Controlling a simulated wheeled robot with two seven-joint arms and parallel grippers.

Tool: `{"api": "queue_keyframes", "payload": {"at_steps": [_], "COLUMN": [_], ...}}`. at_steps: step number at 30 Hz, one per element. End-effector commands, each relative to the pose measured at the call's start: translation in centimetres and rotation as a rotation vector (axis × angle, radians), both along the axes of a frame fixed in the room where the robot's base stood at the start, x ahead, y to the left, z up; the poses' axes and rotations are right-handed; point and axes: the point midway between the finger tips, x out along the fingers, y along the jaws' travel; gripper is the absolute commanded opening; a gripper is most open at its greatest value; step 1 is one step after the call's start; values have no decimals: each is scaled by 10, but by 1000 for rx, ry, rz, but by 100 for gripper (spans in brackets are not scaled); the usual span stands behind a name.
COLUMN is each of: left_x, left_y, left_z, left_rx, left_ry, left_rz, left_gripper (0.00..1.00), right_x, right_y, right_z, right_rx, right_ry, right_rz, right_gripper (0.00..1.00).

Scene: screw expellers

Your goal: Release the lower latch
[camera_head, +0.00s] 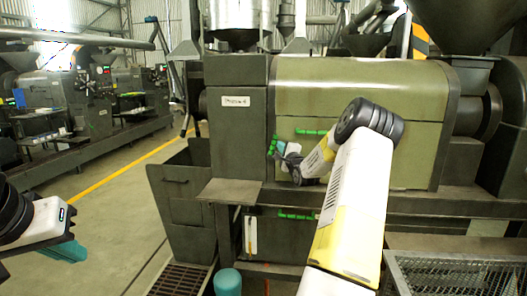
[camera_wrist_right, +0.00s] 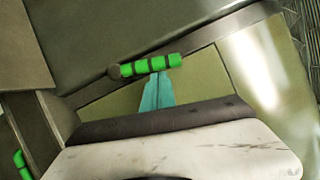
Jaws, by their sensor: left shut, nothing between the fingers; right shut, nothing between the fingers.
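Green-gripped latch handles sit on the olive machine housing in the head view: an upright handle (camera_head: 273,145) at the housing's left edge and a horizontal handle (camera_head: 311,132) to its right. I cannot tell which is the lower latch. My right gripper (camera_head: 284,149) is shut and empty, its teal fingers beside the upright handle. In the right wrist view a green handle (camera_wrist_right: 150,66) with dark bands lies just beyond the shut teal fingertips (camera_wrist_right: 158,84); contact is unclear. Another green piece (camera_wrist_right: 22,165) shows at left. My left gripper (camera_head: 68,251) is shut and empty at lower left.
A grey shelf (camera_head: 231,192) juts out below the housing, with a dark bin (camera_head: 182,190) to its left. Lower panels carry more green handles (camera_head: 295,214). A wire mesh basket (camera_head: 455,275) stands at lower right. The floor at left is open.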

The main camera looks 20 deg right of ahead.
Motion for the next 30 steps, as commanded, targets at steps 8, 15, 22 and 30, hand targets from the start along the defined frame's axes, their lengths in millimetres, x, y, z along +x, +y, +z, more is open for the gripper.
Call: {"api": "queue_keyframes", "payload": {"at_steps": [8, 15, 22, 30], "left_x": [0, 0, 0, 0], "left_y": [0, 0, 0, 0], "left_z": [0, 0, 0, 0], "left_rx": [0, 0, 0, 0], "left_ry": [0, 0, 0, 0], "left_rz": [0, 0, 0, 0], "left_gripper": [0, 0, 0, 0], "right_x": [6, 8, 9, 10], "right_y": [10, 14, 15, 16], "right_z": [8, 11, 12, 12], "right_rx": [-128, -125, -123, -123], "right_ry": [79, 77, 75, 75], "right_rz": [1, 1, 1, 2], "right_gripper": [0, 0, 0, 0]}}
